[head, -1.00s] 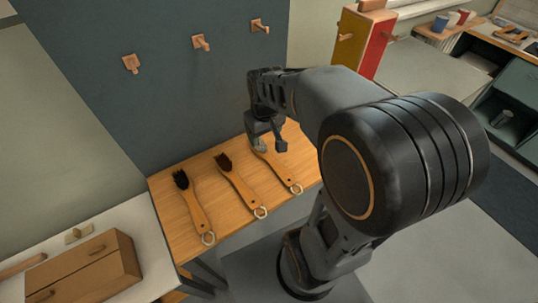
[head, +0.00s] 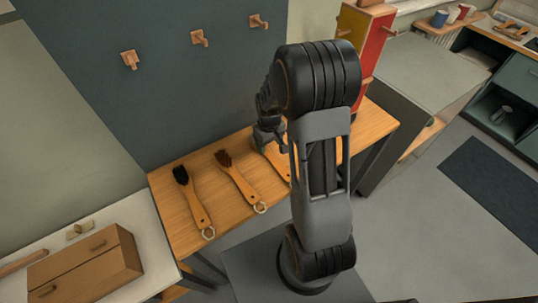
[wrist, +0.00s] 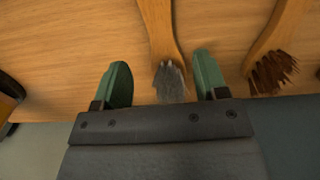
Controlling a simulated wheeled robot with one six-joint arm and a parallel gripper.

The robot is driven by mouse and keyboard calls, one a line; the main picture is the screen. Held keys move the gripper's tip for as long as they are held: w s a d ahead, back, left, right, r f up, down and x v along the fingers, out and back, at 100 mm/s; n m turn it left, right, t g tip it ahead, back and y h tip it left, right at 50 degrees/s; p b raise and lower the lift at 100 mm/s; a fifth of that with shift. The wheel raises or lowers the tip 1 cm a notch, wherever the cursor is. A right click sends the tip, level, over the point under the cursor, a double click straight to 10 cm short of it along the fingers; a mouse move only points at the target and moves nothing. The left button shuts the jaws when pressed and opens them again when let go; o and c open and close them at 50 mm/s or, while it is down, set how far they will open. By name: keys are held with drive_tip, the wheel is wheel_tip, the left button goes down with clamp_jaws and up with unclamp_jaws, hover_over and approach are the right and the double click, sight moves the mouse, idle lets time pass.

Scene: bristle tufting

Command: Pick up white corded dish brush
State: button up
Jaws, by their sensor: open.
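The white corded dish brush (wrist: 170,82) has a wooden handle and pale grey-white bristles. In the wrist view its bristle head lies between my two green fingertips, with a gap on both sides. My gripper (wrist: 163,82) is open and empty. In the head view my gripper (head: 268,136) is over the bristle end of this brush (head: 277,160), the rightmost of three on the wooden table. My arm hides its ring end there. Height above the brush is hard to tell.
A brown-bristled brush (head: 237,180) lies left of it, then a black-bristled one (head: 194,203). The brown one is close on the right in the wrist view (wrist: 272,72). Wooden pegs (head: 199,38) line the dark wall.

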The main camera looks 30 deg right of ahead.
sight(269, 154)
drive_tip(key=shift+s+a+f+p, duration=0.1)
drive_tip(key=shift+f+p, duration=0.1)
drive_tip(key=shift+f, duration=1.15)
drive_tip(key=shift+s+f+p, duration=0.1)
drive_tip(key=shift+f+p, duration=0.05)
drive_tip(key=shift+f, duration=1.2)
drive_tip(key=shift+c, duration=0.3)
drive_tip(key=shift+w, duration=0.1)
drive_tip(key=c, duration=1)
drive_tip(key=shift+o, duration=0.2)
drive_tip(key=shift+r, duration=0.15)
drive_tip(key=shift+r, duration=0.25)
wheel_tip(269, 154, up, 2)
drive_tip(key=shift+r+b, duration=0.1)
drive_tip(key=shift+b, duration=0.25)
drive_tip(key=s+r, duration=1)
drive_tip(key=s, duration=0.4)
drive_tip(key=shift+b, duration=0.3)
